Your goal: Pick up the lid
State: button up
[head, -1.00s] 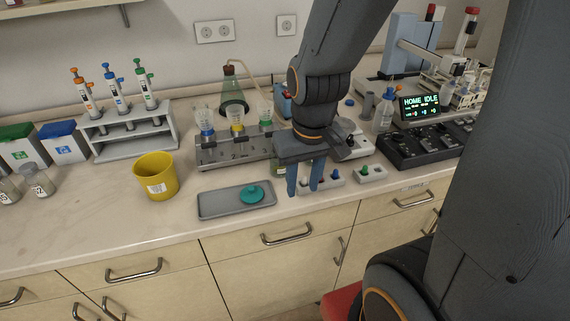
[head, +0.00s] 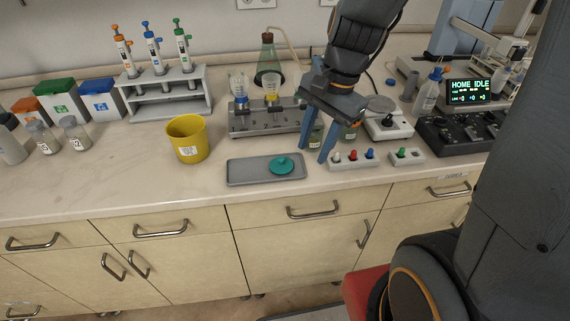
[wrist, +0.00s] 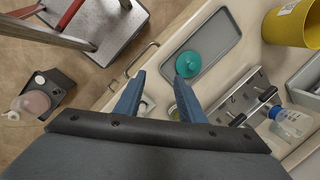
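The lid is a round teal disc with a small knob (head: 283,164). It lies on the right part of a shallow grey tray (head: 243,177) near the counter's front edge. In the wrist view the lid (wrist: 188,64) shows just beyond my fingertips, on the tray (wrist: 232,45). My gripper (head: 314,155) is open, with its two blue fingers apart and pointing down, to the right of the lid and the tray. It also shows open in the wrist view (wrist: 160,82). I see nothing held between the fingers, and the lid is apart from them.
A yellow bin (head: 187,140) stands behind and left of the tray. A grey filter stand (head: 262,121) is behind it. Small bottles (head: 349,132) stand close to my gripper. A block with coloured knobs (head: 354,161) lies to the right.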

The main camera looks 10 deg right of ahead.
aim_at(281, 158)
jog(key=w+a+r+m+y+b, duration=0.1)
jog(key=w+a+m+y, duration=0.2)
jog(key=m, duration=0.4)
jog(key=shift+m+h, duration=0.3)
jog(key=shift+h, duration=0.1)
jog(key=shift+w+p+x, duration=0.15)
jog(key=shift+w+x, duration=0.15)
jog(key=shift+x, duration=1)
jog(key=shift+w+p+x, duration=0.1)
jog(key=shift+w+x, duration=0.2)
jog(key=shift+x, duration=1)
jog(key=shift+w+p+x, duration=0.15)
jog(key=shift+w+x, duration=0.1)
jog(key=shift+x, duration=1.05)
grip_shut()
